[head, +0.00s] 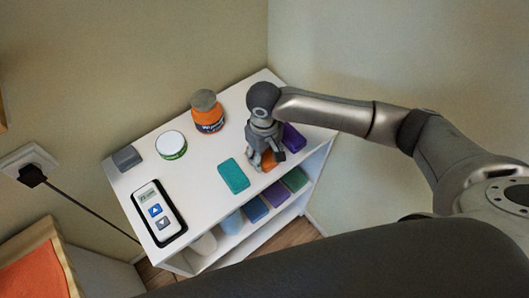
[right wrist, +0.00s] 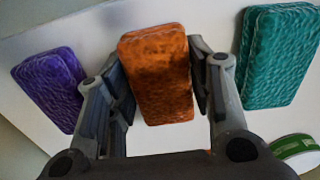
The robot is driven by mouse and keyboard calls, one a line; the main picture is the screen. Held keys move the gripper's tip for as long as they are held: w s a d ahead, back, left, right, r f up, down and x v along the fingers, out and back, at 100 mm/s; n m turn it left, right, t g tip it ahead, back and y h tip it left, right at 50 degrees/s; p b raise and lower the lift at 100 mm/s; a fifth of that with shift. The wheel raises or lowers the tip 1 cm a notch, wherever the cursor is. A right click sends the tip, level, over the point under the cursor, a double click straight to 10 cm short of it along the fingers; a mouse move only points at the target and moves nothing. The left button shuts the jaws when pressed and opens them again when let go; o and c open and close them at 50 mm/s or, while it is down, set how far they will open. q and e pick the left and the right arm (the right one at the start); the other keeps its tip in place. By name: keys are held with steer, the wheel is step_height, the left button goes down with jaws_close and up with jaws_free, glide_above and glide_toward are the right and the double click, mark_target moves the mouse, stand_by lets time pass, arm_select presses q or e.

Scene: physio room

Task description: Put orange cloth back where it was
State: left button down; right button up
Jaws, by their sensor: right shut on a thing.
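The orange cloth (right wrist: 156,75) is a folded, textured block between the two fingers of my right gripper (right wrist: 160,85) in the right wrist view. In the head view my right gripper (head: 266,162) points down over the front right part of the white shelf top (head: 200,162), and only a small part of the orange cloth (head: 268,159) shows. The gripper is shut on the cloth. The cloth is at or just above the shelf top; I cannot tell if it touches. My left gripper is not in view.
A teal cloth (head: 233,175) lies left of the gripper and a purple cloth (head: 292,137) right. An orange jar (head: 207,116), a white-lidded tin (head: 171,146), a grey block (head: 127,157) and a handheld device (head: 158,213) stand further left. Folded cloths (head: 276,194) lie on the lower shelf.

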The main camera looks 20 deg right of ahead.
mark_target(264, 154)
steer(key=o, duration=0.7)
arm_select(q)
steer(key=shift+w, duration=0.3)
arm_select(e)
steer(key=shift+o, duration=1.4)
arm_select(q)
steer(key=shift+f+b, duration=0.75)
steer(key=shift+b, duration=0.05)
arm_select(e)
step_height(264, 154, up, 12)
steer(key=shift+r, duration=0.15)
